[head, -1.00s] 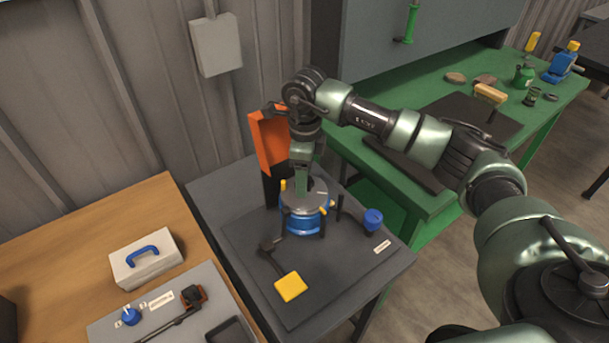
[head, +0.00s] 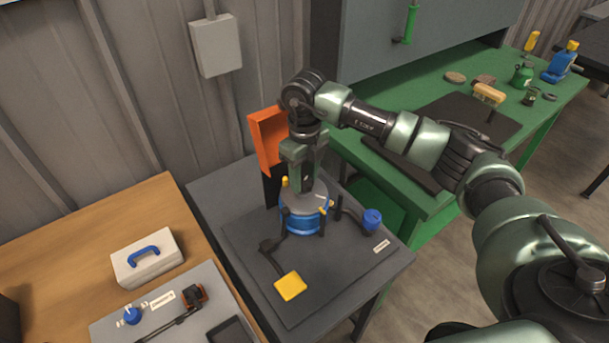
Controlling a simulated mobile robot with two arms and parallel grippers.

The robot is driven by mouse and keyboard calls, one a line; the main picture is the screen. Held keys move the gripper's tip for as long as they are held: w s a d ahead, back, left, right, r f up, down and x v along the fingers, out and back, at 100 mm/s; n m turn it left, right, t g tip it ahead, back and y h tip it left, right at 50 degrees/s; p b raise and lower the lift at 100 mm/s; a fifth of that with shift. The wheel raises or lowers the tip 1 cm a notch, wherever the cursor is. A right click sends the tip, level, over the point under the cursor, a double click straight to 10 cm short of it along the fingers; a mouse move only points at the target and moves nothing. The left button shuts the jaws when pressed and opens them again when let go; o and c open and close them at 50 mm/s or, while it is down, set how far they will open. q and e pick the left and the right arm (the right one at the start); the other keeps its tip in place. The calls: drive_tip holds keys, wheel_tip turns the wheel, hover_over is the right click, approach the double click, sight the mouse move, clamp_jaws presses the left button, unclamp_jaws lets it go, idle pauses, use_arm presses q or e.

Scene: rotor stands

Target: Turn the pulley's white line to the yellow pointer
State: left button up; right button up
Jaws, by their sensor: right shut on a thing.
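The pulley (head: 318,194) has a grey top and a blue body. It sits in a black-posted stand on the dark plate of a small grey table. A short pale mark, perhaps the white line, shows at the right of its top. A small yellow piece (head: 325,210), probably the pointer, is at its front right rim. Another yellow piece (head: 285,181) stands at its back left. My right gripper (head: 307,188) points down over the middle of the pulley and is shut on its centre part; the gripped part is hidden. My left gripper is not in view.
An orange upright guard (head: 267,140) stands close behind the pulley. A yellow pedal (head: 290,286) and a blue knob (head: 372,219) are in front and right. A wooden bench (head: 60,235) is left, a green workbench (head: 440,195) right.

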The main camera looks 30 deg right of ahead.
drive_tip(key=shift+s+a+f+m, duration=0.15)
drive_tip(key=shift+f+m, duration=0.1)
drive_tip(key=shift+m, duration=0.25)
drive_tip(key=shift+s+d+f+m, duration=0.1)
drive_tip(key=shift+f+m, duration=0.1)
drive_tip(key=shift+m, duration=0.3)
drive_tip(key=shift+a, duration=0.1)
drive_tip(key=shift+r+m+p, duration=0.1)
drive_tip(key=shift+m+p, duration=0.25)
drive_tip(key=shift+m, duration=2.35)
drive_tip(key=o, duration=0.9)
drive_tip(key=shift+o, duration=0.2)
